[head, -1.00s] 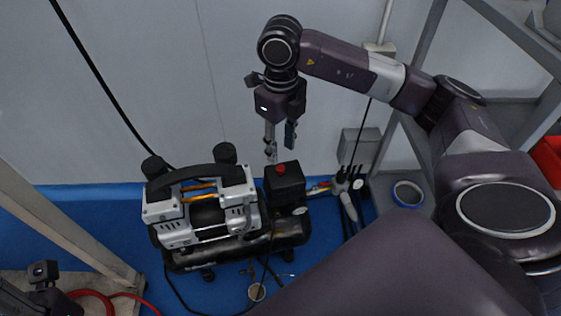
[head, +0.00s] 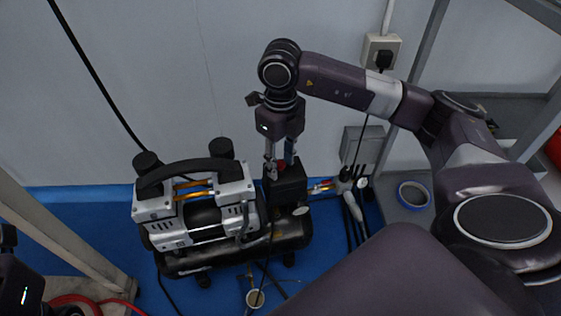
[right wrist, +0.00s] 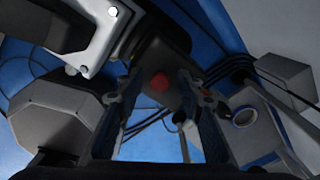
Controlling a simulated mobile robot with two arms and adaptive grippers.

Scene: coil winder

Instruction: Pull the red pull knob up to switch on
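The red pull knob (head: 281,164) sits on top of a black switch box (head: 288,187) at the right end of the compressor (head: 200,215). It also shows in the right wrist view (right wrist: 159,82). My right gripper (head: 280,170) points down at it from above. In the right wrist view its fingers (right wrist: 160,86) are open, one on each side of the knob, with gaps visible. I cannot tell whether the fingertips reach down around the knob. Part of my left gripper (head: 18,285) shows at the lower left edge; its fingers are not clear.
The compressor's black handle (head: 190,172) stands left of the right gripper. Cables and a grey wall box (head: 361,147) are to the right. A blue tape roll (head: 414,195) lies further right. A pale wall (head: 130,90) rises behind.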

